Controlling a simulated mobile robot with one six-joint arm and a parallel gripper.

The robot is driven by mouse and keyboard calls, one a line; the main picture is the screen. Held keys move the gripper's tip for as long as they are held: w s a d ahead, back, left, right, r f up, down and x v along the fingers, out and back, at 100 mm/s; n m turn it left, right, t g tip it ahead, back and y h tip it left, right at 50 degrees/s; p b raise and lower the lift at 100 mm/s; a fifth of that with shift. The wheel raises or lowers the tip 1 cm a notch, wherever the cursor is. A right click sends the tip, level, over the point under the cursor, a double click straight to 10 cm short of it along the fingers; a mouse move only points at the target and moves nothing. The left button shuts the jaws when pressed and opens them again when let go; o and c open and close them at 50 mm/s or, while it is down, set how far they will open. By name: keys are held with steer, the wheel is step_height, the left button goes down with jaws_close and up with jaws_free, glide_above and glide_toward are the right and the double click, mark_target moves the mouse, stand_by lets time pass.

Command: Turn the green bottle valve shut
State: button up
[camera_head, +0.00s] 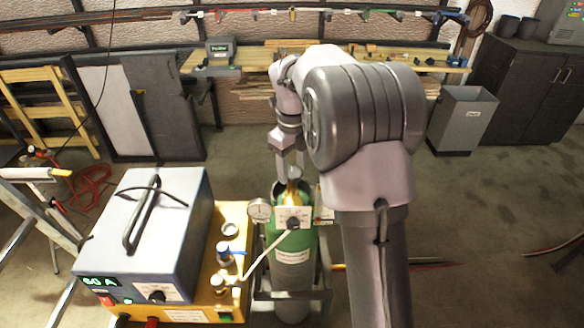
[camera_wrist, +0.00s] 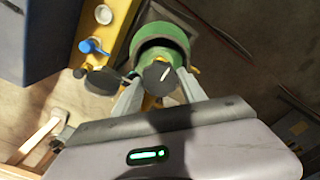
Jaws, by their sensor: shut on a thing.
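The green bottle (camera_head: 305,243) stands upright in a grey metal frame in the middle of the head view. Its green top also shows in the wrist view (camera_wrist: 178,33). Brass valve parts (camera_head: 293,184) sit at its top, inside a dark collar. My gripper (camera_head: 291,168) points down onto the valve from above. In the wrist view its two fingers (camera_wrist: 161,80) close around a round black knob (camera_wrist: 157,73) with a white mark. The contact is partly hidden in the head view by my fingers. A round gauge (camera_head: 260,209) sits to the left of the bottle's top.
A grey welding machine (camera_head: 170,225) with a lit display stands close left, on a yellow base (camera_head: 238,215) with a blue-handled tap (camera_head: 224,249). A pale hose links the base to the bottle fittings. A grey bin (camera_head: 464,118) and open floor lie to the right.

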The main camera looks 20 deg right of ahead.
mark_target(292, 173)
steer(key=o, duration=1.4)
steer(key=shift+c, duration=0.2)
step_height(292, 173, up, 17)
steer(key=p, duration=0.6)
steer(key=shift+r, duration=0.2)
steer(key=s+a+f+n+t+b, duration=0.2)
steer(key=s+a+f+n+b, duration=0.3)
steer(key=s+n, duration=0.4)
steer(key=s+a+f+n+t+y+b, duration=0.1)
steer(key=s+a+f+n+t+b, duration=0.1)
steer(key=s+a+f+n+b, duration=0.3)
steer(key=s+a+f+n+t+y+b, duration=0.1)
steer(key=s+a+f+n+b, duration=0.4)
steer(key=s+n, duration=0.8)
steer(key=shift+s+f+t, duration=0.4)
steer(key=shift+s+f, duration=0.15)
steer(key=shift+f, duration=0.4)
